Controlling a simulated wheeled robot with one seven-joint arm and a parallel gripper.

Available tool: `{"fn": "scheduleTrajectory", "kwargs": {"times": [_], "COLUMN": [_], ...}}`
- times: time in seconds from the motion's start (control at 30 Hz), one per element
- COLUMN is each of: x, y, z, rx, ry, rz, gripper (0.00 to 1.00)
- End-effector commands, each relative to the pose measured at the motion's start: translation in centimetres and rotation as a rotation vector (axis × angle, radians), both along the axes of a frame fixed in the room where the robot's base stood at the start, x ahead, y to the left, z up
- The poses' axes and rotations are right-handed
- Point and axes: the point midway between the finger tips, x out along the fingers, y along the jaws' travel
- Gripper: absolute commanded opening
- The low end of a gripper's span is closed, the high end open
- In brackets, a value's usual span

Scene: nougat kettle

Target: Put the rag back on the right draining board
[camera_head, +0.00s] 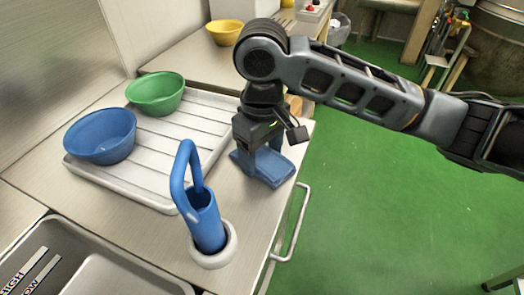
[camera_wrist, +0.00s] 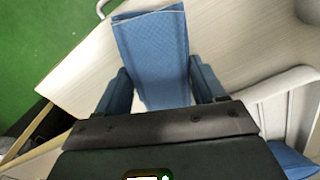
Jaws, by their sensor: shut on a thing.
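A blue textured rag (camera_wrist: 155,50) is between my gripper's (camera_wrist: 160,88) two blue fingers in the wrist view, reaching out past the fingertips. My gripper (camera_head: 262,168) is shut on it, pointing down, low over the bare counter beside the draining board. In the head view the rag and fingers blend into one blue shape, and I cannot tell whether the rag touches the counter. The white ribbed draining board (camera_head: 158,170) lies to the left of my gripper. Its edge also shows at the right of the wrist view (camera_wrist: 285,82).
A blue bowl (camera_head: 100,137) and a green bowl (camera_head: 155,93) stand on the board's left side; its ribbed middle is clear. A blue handled holder in a white ring (camera_head: 208,225) stands in front. A sink (camera_head: 95,270) is at lower left. A metal rail (camera_head: 293,225) edges the counter.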

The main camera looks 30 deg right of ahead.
Motion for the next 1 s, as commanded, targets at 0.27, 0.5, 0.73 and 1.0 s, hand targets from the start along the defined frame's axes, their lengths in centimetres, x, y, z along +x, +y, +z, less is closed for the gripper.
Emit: {"fn": "scheduleTrajectory", "kwargs": {"times": [0.27,0.5,0.73,1.0], "x": [0.0,0.0,0.0,0.1], "y": [0.0,0.0,0.0,0.0], "z": [-0.3,-0.2,-0.2,1.7], "rx": [0.001,0.000,0.000,-0.001], "ry": [0.000,0.000,0.000,-0.002], "rz": [-0.001,0.000,0.000,0.001], "gripper": [0.41,0.89,0.95,0.95]}}
